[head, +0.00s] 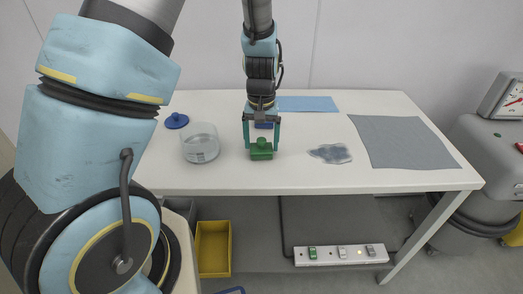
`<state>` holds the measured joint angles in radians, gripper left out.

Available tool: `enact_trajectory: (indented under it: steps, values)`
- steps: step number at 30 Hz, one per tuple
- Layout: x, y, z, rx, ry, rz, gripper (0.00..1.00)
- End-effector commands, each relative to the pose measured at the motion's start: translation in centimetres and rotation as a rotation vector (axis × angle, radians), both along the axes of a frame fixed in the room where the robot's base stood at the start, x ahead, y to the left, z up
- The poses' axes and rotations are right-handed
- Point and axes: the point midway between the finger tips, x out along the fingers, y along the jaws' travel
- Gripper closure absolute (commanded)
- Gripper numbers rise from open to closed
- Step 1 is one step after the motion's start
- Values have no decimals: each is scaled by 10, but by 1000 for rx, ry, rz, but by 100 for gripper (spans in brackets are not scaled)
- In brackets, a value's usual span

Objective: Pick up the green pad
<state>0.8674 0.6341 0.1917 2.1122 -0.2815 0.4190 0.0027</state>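The green pad (262,152) is a small block with a raised knob on top. It appears to sit on the white table near its front edge, in the middle of the head view. My gripper (262,146) points straight down at it from above. Its two teal fingers are spread wide, one to the left and one to the right of the pad. The fingertips come down about level with the pad's top and knob. I cannot tell whether they touch its sides.
A blue block (263,125) shows behind the pad, between my fingers. A glass dish (201,144) and a blue knobbed lid (177,121) stand to the left. A crumpled clear bag (330,153), a grey cloth (403,142) and a blue sheet (307,104) lie to the right and back.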

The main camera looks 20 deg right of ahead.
Motion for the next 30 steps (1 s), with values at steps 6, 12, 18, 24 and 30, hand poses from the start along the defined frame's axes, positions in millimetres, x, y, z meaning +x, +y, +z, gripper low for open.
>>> enact_trajectory:
  steps: [6, 12, 18, 24, 30]
  values:
    - [0, 0, 0, 0, 0, 0, 55]
    - [0, 0, 0, 0, 0, 0, 70]
    - [0, 0, 3, -1, -2, 0, 70]
    - [1, -1, 30, -4, -5, -2, 70]
    - [1, -1, 70, -4, -5, -1, 70]
